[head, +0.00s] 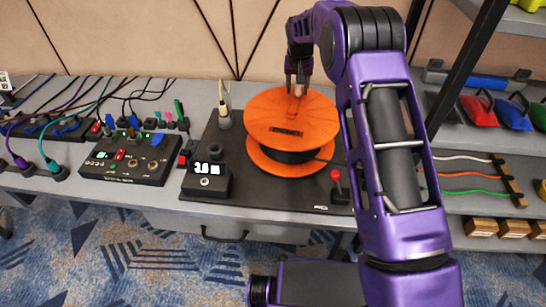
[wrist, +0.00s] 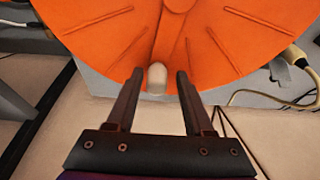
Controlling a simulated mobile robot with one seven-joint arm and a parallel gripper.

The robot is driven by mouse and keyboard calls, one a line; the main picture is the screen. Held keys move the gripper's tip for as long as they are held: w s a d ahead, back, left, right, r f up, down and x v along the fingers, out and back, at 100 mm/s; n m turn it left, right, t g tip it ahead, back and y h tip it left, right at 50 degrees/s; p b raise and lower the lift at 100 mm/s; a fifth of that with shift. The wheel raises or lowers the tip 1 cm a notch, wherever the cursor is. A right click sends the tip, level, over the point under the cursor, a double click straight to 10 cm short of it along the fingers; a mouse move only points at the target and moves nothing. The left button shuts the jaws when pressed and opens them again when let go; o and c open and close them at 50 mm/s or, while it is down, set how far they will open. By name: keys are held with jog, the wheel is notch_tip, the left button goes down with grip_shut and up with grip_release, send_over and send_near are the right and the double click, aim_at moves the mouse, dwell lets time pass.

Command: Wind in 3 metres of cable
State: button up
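An orange cable reel (head: 270,112) lies flat on a dark base plate (head: 228,147), with black cable between its two discs. The reel fills the top of the wrist view (wrist: 220,35). A small pale knob (wrist: 157,77) stands near the reel's edge. My gripper (head: 297,75) is above the reel's far side. In the wrist view its fingers (wrist: 159,80) are apart, with the knob between the tips and a gap on each side.
A red-knobbed lever (head: 336,178) stands at the base's front right. A control box (head: 128,157) with switches and plugged cables is to the left. A dark shelf post (head: 470,70) rises on the right, beside shelves with coloured cables (head: 465,175) and red and blue items.

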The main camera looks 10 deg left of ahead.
jog(key=shift+o, duration=0.6)
jog(key=shift+r, duration=3.5)
